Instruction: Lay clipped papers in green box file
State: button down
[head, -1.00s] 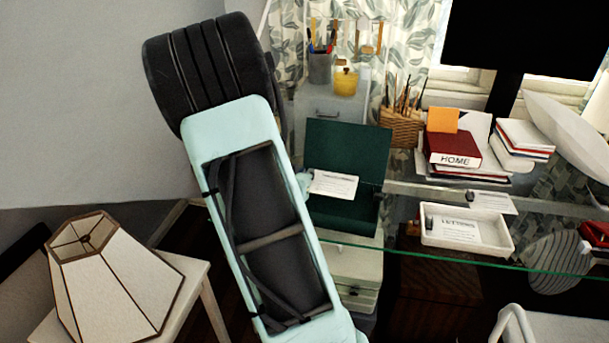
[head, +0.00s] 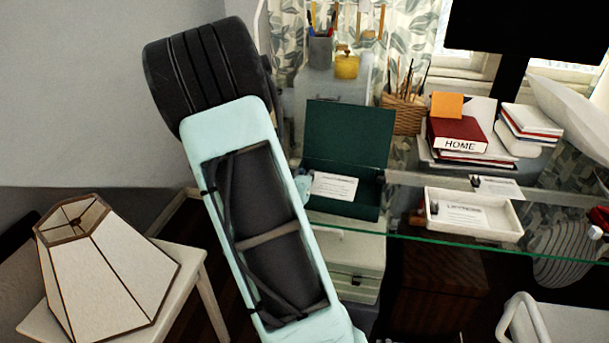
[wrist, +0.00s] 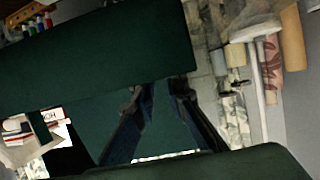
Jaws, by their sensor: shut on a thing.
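The green box file (head: 346,135) stands open on the glass desk in the head view, its lid tipped up at the back. A white sheet of clipped papers (head: 334,186) shows at the left of its tray, over or inside it; I cannot tell whether it touches the bottom. My gripper is mostly hidden behind my arm in the head view. In the wrist view my gripper's dark fingers (wrist: 160,92) reach down between green panels of the box file (wrist: 100,55). They are shut on the papers, which show only as a thin bright strip (wrist: 165,155).
A white tray (head: 474,228) with a labelled sheet lies to the right, with another clipped sheet (head: 497,187) behind it. A red HOME binder (head: 457,136), a wicker basket (head: 408,120) and a yellow pot (head: 346,67) stand further back. A lamp (head: 105,265) is at lower left.

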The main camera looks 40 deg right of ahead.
jog(key=c, duration=1.8)
grip_release()
jog(key=shift+c, duration=0.2)
jog(key=shift+a, duration=0.1)
jog(key=v, duration=1.2)
jog(key=shift+r, duration=0.1)
